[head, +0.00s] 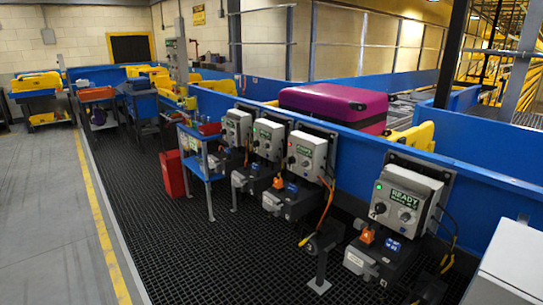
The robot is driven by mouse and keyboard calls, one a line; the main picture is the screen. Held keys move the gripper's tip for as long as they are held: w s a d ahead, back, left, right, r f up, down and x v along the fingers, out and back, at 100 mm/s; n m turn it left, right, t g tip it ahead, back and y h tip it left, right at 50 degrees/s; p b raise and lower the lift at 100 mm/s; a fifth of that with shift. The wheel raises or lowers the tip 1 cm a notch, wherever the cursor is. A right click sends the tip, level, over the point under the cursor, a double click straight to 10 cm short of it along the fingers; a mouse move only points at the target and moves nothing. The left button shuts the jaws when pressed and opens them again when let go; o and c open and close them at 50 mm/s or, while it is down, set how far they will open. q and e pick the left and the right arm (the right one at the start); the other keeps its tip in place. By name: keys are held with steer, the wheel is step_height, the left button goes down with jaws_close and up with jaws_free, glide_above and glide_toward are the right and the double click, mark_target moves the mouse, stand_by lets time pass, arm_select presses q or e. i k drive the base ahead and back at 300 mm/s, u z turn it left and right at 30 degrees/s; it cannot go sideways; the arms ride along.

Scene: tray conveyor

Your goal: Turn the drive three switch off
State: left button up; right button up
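Several grey drive control boxes stand in a row along the blue conveyor wall. The nearest box (407,197) has a screen reading READY, a green light, a black knob (380,208) and a round grey dial. Farther left are a second box (306,154), a third box (268,139) and a fourth box (236,128), with lit screens. Below each is a dark motor unit; the nearest one has an orange part (367,236) and a blue label (393,245). I cannot read which box is drive three, nor the knob positions. Neither gripper is in view.
A magenta suitcase (335,106) lies on the conveyor behind the boxes. A blue stand (204,165) and red bin (173,174) stand left of the row. Dark grating (190,255) in front is mostly clear. A pale grey box (508,262) fills the lower right.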

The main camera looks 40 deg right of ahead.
mark_target(291, 161)
steer(key=z, duration=0.15)
steer(key=i, duration=1.2)
steer(key=z, duration=0.95)
steer(key=i, duration=0.85)
steer(key=z, duration=0.8)
